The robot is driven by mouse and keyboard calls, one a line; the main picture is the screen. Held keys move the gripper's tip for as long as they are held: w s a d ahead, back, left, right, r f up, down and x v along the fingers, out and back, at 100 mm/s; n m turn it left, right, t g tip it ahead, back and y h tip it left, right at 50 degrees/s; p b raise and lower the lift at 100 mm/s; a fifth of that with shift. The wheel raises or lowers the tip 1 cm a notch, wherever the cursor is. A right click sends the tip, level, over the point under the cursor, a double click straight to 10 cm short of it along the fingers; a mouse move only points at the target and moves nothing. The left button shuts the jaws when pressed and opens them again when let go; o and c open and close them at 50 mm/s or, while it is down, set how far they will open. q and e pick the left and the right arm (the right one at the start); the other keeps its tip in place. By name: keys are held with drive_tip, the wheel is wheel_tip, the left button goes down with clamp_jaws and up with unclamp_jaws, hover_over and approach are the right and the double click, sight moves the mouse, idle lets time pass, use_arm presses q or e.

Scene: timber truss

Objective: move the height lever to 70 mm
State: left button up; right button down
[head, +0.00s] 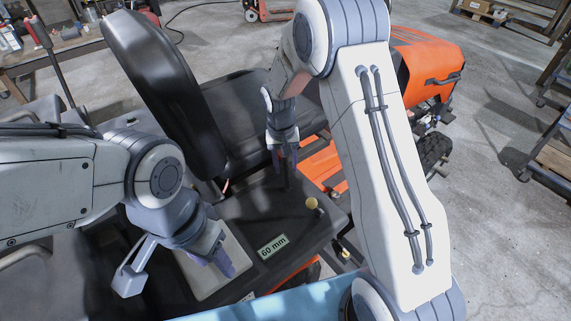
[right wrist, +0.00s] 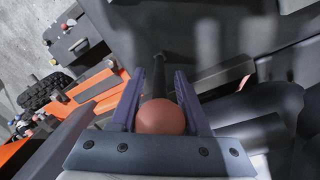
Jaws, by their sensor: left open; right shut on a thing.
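The height lever's brownish-red round knob (right wrist: 161,117) sits between my right gripper's fingers in the right wrist view, with a dark stem running away from it. My right gripper (right wrist: 160,98) is shut on this knob. In the head view my right gripper (head: 285,163) points down over the dark console beside the seat, and its fingers hide the knob. A small display (head: 273,247) on the console reads "60 mm". My left gripper (head: 222,265) is open and empty, low over a pale panel (head: 240,250) on the console's left part.
A yellow ball knob (head: 312,203) stands on the console near the display. The tall black seat back (head: 160,85) rises between my arms. Orange machine bodywork (head: 428,75) lies behind my right arm. A workbench (head: 60,48) stands at the upper left. Open concrete floor is at the right.

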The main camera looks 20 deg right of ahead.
drive_tip(key=shift+r, duration=0.1)
idle(0.6)
drive_tip(key=shift+s+a+f+p, duration=0.1)
drive_tip(key=shift+s+a+p, duration=0.15)
drive_tip(key=shift+a, duration=0.3)
drive_tip(key=shift+s+a+f+p, duration=0.1)
drive_tip(key=shift+a+p, duration=0.2)
drive_tip(key=shift+a, duration=0.2)
drive_tip(key=shift+c, duration=2.2)
unclamp_jaws()
wheel_tip(320, 180, up, 10)
drive_tip(key=shift+a+r, duration=0.2)
drive_tip(key=shift+a, duration=0.15)
drive_tip(key=shift+w, duration=0.1)
